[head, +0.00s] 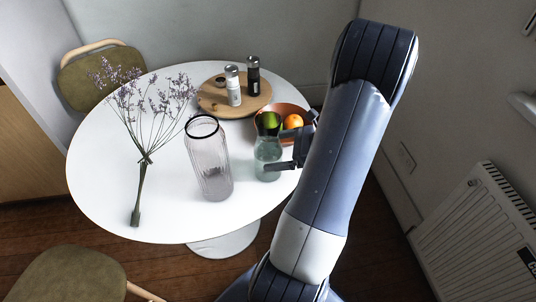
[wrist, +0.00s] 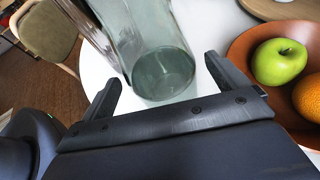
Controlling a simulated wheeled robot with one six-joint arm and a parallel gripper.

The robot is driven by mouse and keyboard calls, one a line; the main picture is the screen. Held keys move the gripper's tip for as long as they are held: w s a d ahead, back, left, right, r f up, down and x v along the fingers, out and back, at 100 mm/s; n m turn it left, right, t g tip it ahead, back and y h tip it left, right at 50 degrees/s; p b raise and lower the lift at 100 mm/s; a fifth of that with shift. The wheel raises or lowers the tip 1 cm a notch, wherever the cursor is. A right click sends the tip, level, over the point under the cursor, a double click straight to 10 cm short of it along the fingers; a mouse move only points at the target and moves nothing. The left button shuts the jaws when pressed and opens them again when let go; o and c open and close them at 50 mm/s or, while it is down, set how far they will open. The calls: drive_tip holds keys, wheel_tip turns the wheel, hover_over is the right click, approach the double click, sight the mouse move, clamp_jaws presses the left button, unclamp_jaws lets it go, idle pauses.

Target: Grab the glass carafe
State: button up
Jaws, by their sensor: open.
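The glass carafe (head: 268,152) is greenish and clear and stands upright on the white round table, right of the middle. My gripper (head: 291,149) is at its right side in the head view, partly hidden by my arm. In the wrist view the carafe (wrist: 158,60) stands just ahead of my gripper (wrist: 162,80). The two fingers are spread apart, with the carafe's base showing between and beyond their tips. I cannot tell whether a finger touches the glass.
A tall ribbed glass vase (head: 209,165) stands close left of the carafe. A terracotta bowl (wrist: 251,45) with a green apple (wrist: 279,62) and an orange (wrist: 310,97) is close on the right. A wooden board (head: 215,101) with two grinders is behind. Dried flowers (head: 140,180) lie left.

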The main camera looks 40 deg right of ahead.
drive_tip(key=shift+x, duration=1.4)
drive_tip(key=shift+c, duration=0.3)
drive_tip(key=c, duration=1.6)
